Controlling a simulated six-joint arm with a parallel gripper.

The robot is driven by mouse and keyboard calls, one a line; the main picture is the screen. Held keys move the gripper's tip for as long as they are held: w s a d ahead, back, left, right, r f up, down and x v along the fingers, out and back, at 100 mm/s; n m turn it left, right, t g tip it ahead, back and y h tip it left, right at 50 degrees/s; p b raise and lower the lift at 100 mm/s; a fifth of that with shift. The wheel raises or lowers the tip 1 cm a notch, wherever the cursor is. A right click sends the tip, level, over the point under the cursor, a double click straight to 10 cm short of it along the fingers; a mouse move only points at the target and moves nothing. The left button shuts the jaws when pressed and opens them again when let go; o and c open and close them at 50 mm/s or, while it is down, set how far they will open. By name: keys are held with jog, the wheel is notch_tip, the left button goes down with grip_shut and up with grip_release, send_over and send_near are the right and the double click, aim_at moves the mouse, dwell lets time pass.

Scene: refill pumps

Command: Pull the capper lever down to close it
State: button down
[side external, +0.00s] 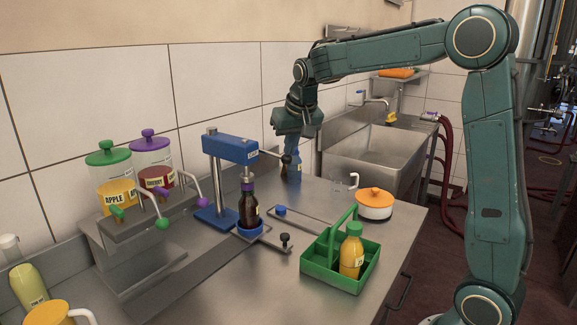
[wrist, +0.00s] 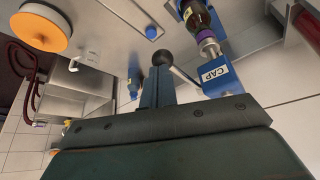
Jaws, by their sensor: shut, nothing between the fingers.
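The blue capper (side external: 230,150) stands on the steel counter, and its CAP-labelled head shows in the wrist view (wrist: 212,73). Its lever ends in a black ball knob (side external: 286,158), and the thin rod runs from the head to the knob (wrist: 162,57). A dark brown bottle (side external: 249,208) with a purple top stands upright in the blue holder under the head. My gripper (wrist: 157,76) is shut with nothing held. Its fingertips are right by the knob; I cannot tell whether they touch it. In the side view my gripper (side external: 292,137) is above the knob.
A blue bottle (side external: 293,172) stands behind the knob. A green carrier (side external: 318,262) with an orange bottle (side external: 352,256) and a white pot with an orange lid (side external: 374,203) stand to the right. Dispensers (side external: 113,190) stand on the left. A sink (side external: 375,150) is behind.

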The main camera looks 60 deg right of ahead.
jog(key=shift+s+r, duration=0.4)
jog(key=shift+r, duration=0.3)
jog(key=shift+s+r, duration=0.4)
jog(key=shift+r, duration=0.25)
notch_tip(320, 180, up, 9)
dwell(0.7)
